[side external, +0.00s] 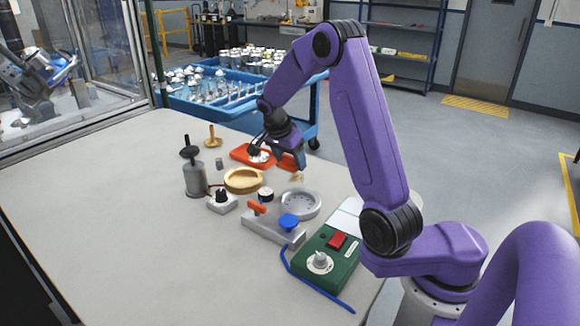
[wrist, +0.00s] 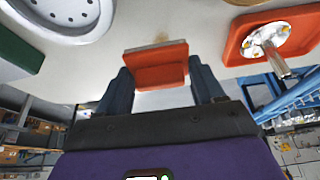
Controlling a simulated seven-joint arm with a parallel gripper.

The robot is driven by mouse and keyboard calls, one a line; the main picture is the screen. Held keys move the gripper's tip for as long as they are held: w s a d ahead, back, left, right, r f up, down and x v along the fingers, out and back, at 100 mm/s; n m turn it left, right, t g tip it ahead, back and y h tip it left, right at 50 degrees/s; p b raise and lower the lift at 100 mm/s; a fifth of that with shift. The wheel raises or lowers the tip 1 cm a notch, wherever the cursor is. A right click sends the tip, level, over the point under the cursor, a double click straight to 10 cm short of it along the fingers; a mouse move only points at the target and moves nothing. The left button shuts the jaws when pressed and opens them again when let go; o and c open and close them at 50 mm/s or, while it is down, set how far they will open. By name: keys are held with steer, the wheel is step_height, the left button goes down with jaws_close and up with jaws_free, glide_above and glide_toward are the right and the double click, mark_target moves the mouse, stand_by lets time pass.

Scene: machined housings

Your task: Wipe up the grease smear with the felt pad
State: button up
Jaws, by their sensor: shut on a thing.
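The felt pad has an orange-red block with a thin grey felt edge in the wrist view (wrist: 157,66). My gripper (wrist: 160,80) is shut on the block, one finger at each side. In the side view, my gripper (side external: 297,164) is low over the far part of the table, with the orange pad (side external: 286,161) partly hidden by it. The grease smear is a small brownish patch (side external: 297,178) just in front of the pad. In the wrist view, the smear (wrist: 160,37) shows faintly past the felt edge. I cannot tell whether the felt touches the table.
An orange tray (side external: 240,152) with a metal part lies left of my gripper. A grey holed disc (side external: 312,206), a yellow ring (side external: 243,188), a clamp block (side external: 262,231) and a green control box (side external: 340,272) stand nearer. The table's left front is clear.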

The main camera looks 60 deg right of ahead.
steer(key=shift+r, duration=1.4)
steer(key=shift+f, duration=0.2)
